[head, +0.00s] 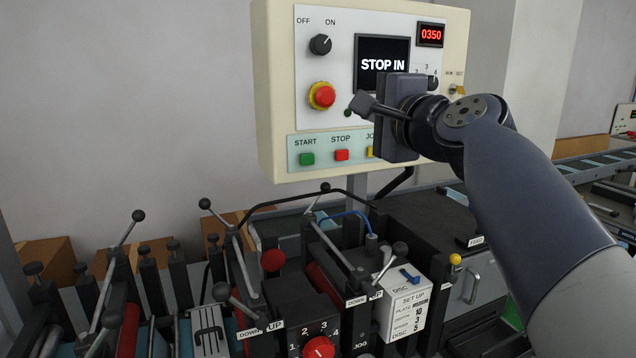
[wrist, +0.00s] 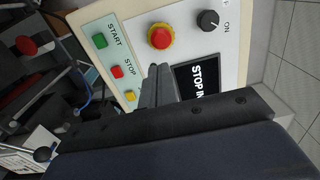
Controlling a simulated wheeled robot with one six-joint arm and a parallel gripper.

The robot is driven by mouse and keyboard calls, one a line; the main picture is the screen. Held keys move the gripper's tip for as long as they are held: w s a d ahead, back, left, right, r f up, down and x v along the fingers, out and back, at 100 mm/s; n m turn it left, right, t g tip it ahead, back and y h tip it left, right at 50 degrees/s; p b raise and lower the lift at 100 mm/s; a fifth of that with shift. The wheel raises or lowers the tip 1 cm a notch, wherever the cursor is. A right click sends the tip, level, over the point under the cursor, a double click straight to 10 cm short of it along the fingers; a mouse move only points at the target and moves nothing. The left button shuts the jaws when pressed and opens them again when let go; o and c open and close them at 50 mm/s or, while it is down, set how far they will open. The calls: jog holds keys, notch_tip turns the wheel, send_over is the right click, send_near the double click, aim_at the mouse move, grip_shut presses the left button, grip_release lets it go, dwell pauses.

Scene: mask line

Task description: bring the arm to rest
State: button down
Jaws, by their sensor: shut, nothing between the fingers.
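My gripper (head: 362,104) is shut and empty, in front of the control panel (head: 278,70) in the head view. Its fingertips point left, just below the screen (head: 381,52) and right of the red emergency button (head: 322,95). The screen reads "STOP IN". In the wrist view my gripper (wrist: 159,72) shows shut, with its tips close to the red button (wrist: 160,36). I cannot tell whether the fingers touch the panel. My arm comes in from the lower right and hides part of the panel's right side and lower button row.
Below the panel stands a machine with levers, black knobs and a red selector dial (head: 318,347). The panel has a green START button (head: 307,159) and a red STOP button (head: 342,155). A conveyor (head: 590,160) runs at right.

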jog(key=shift+b+v, duration=0.4)
jog(key=shift+v, duration=1.4)
jog(key=shift+w, duration=0.1)
